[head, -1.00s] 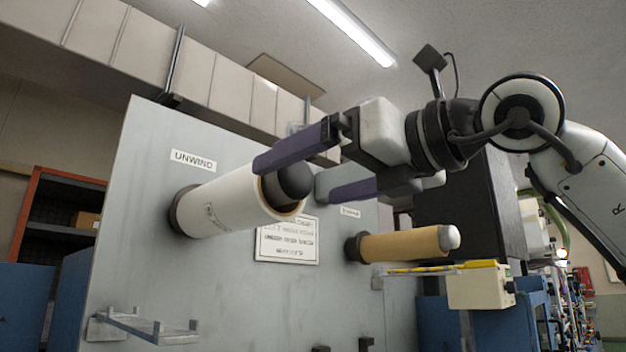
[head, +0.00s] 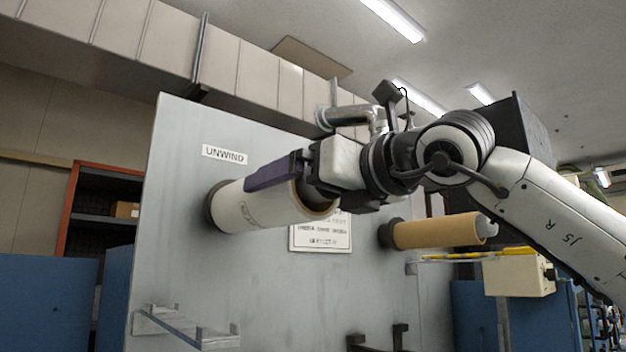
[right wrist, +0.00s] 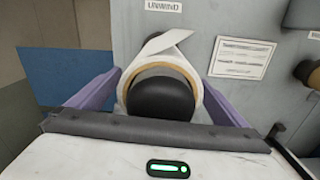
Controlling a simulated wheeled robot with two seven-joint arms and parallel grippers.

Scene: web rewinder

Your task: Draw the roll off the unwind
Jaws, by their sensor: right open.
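The white roll (head: 240,212) is on the unwind spindle, under the UNWIND label (head: 225,154). Its brown core ring and the black spindle end (right wrist: 162,100) show in the right wrist view, with a loose white flap (right wrist: 163,42) at the top. My right gripper (head: 270,190) is open and reaches along the roll from its outer end. One purple finger lies along the near upper side in the head view; the other is hidden. In the right wrist view the fingers stand on both sides of the roll; contact is unclear. My left gripper is out of view.
A brown roll (head: 438,232) sits on a second spindle to the right. A printed sign (head: 318,240) is between them. A metal bracket shelf (head: 187,327) projects from the panel at lower left. A cream box (head: 518,274) stands at right.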

